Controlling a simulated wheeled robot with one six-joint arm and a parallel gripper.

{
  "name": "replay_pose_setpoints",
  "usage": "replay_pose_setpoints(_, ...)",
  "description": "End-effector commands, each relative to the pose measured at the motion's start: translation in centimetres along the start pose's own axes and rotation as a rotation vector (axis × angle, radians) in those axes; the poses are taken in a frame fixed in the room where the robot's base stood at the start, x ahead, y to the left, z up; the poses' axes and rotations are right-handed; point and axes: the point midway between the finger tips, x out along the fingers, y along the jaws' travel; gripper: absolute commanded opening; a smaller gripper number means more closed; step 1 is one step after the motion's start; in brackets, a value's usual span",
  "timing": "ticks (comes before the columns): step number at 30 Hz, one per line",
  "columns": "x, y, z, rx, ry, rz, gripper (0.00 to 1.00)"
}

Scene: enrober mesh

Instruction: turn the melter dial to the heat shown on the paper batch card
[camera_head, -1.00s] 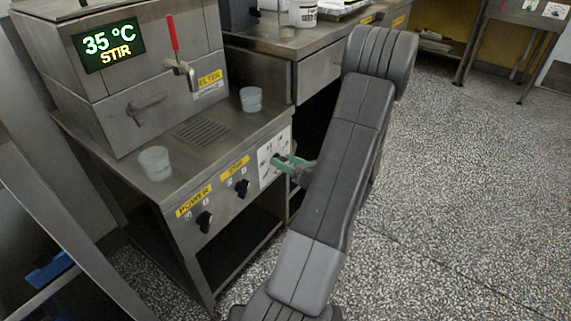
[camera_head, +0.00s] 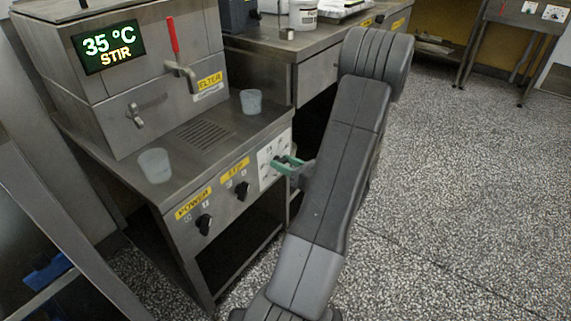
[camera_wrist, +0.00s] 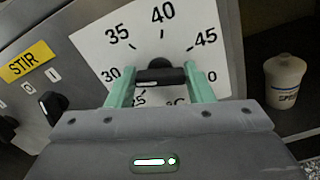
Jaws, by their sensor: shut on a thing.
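The melter (camera_head: 105,85) stands at the left with a display (camera_head: 108,46) reading 35 °C and STIR. Its dial is a black knob (camera_wrist: 160,73) in front of a white scale plate (camera_wrist: 98,48), which also shows in the head view (camera_head: 265,165). The numbers 30, 35, 40 and 45 are readable; others are partly covered. My gripper (camera_wrist: 160,84) has its green fingers shut on the knob, one on each side; it also shows in the head view (camera_head: 288,163). I cannot identify the paper batch card.
POWER (camera_head: 204,224) and STIR (camera_head: 242,191) knobs sit left of the dial. Two translucent cups (camera_head: 154,166) (camera_head: 251,101) stand on the melter's ledge. A white bottle (camera_wrist: 284,80) is right of the plate in the wrist view. The speckled floor (camera_head: 470,200) at right is clear.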

Motion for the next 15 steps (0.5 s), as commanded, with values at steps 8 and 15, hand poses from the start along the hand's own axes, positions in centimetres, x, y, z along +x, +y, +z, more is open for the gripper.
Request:
replay_pose_setpoints(8,-0.02,0.02,-0.07,-0.047,0.001,0.000,0.24)
replay_pose_setpoints(15,-0.02,0.02,-0.07,-0.046,0.001,0.000,0.69)
